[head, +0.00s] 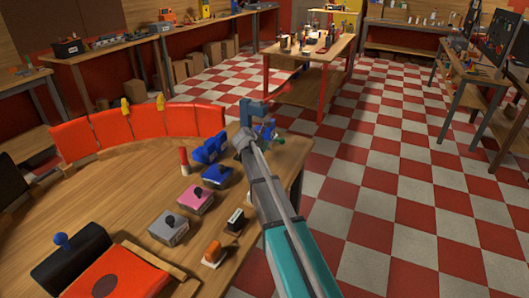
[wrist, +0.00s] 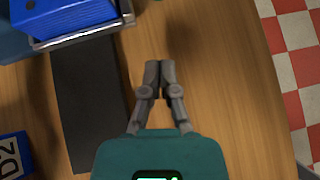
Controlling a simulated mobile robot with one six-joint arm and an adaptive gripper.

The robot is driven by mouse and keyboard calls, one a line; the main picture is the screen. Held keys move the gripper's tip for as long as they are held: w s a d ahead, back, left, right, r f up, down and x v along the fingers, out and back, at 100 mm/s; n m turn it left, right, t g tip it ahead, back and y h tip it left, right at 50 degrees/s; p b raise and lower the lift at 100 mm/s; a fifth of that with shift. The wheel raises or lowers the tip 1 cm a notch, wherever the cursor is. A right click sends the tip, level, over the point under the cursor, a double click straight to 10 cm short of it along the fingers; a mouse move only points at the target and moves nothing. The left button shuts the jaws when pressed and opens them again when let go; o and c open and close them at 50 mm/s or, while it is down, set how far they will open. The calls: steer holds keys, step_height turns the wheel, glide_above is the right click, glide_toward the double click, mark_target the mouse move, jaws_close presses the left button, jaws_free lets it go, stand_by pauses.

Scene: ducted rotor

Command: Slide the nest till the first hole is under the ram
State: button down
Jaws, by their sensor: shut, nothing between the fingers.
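My gripper (wrist: 159,68) is shut and empty, its fingertips together over bare wood in the wrist view. In the head view my gripper (head: 243,138) is at the end of my arm, near the table's far right edge. In the wrist view a blue block (wrist: 75,14) sits in a metal-edged holder, probably the nest, at the upper left, apart from my fingers. A dark flat strip (wrist: 88,105) runs down from it. In the head view a blue upright frame (head: 252,110), perhaps the press, stands just beyond my gripper. I cannot make out the ram or the first hole.
A blue box marked D2 (wrist: 14,156) is at the wrist view's lower left. A pink-topped box (head: 196,199), a grey box (head: 169,227) and an orange-handled stamp (head: 213,253) stand on the table. Orange panels (head: 165,122) curve behind. Wood around my fingers is clear.

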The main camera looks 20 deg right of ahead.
mark_target(275, 151)
steer(key=b+x, duration=0.2)
steer(key=x, duration=0.1)
steer(key=shift+w+d+f, duration=0.15)
steer(key=shift+d+f, duration=0.05)
steer(key=shift+f, duration=0.05)
steer(key=shift+w+d+r+p, duration=0.3)
steer(key=shift+w+d, duration=0.1)
steer(key=shift+d, duration=0.15)
steer(key=shift+w+d+r+p, duration=0.25)
steer(key=shift+w+d, duration=0.2)
steer(key=shift+d, duration=0.15)
steer(key=shift+w+d, duration=0.25)
steer(key=shift+d, duration=0.2)
